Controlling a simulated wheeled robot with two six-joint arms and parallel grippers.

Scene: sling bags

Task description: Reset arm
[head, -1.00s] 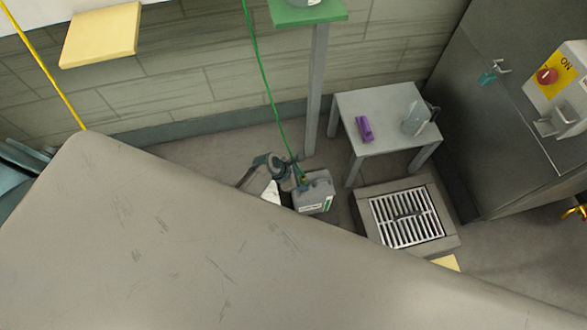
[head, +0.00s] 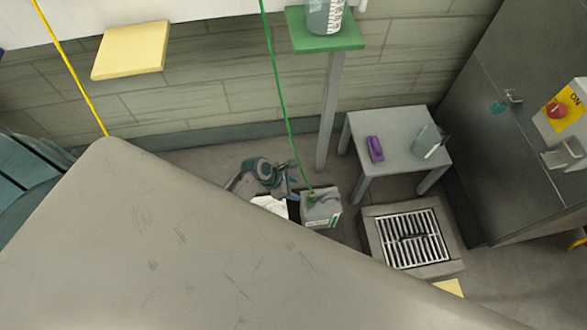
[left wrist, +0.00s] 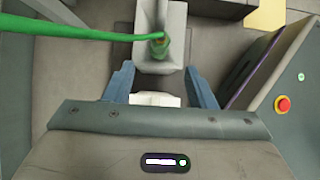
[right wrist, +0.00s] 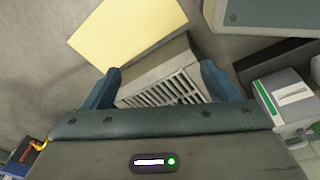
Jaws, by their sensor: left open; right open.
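My left gripper (head: 292,192) is in the middle of the head view, just left of a grey canister (head: 321,208) with a green hose (head: 284,118) running up from its top. In the left wrist view, my left gripper (left wrist: 160,86) is open, and the canister (left wrist: 160,50) lies beyond its fingertips with the hose (left wrist: 75,33) attached. A white object (left wrist: 155,99) shows between its fingers; I cannot tell what it is. My right gripper (right wrist: 160,82) is open and empty above a floor grate (right wrist: 165,85). It is hidden in the head view.
A small grey table (head: 395,135) carries a purple item (head: 375,149) and a clear jug (head: 427,142). The floor drain (head: 415,240) is in front of it. A steel cabinet (head: 490,160) stands at right. A green shelf (head: 300,35) holds a measuring vessel (head: 326,14).

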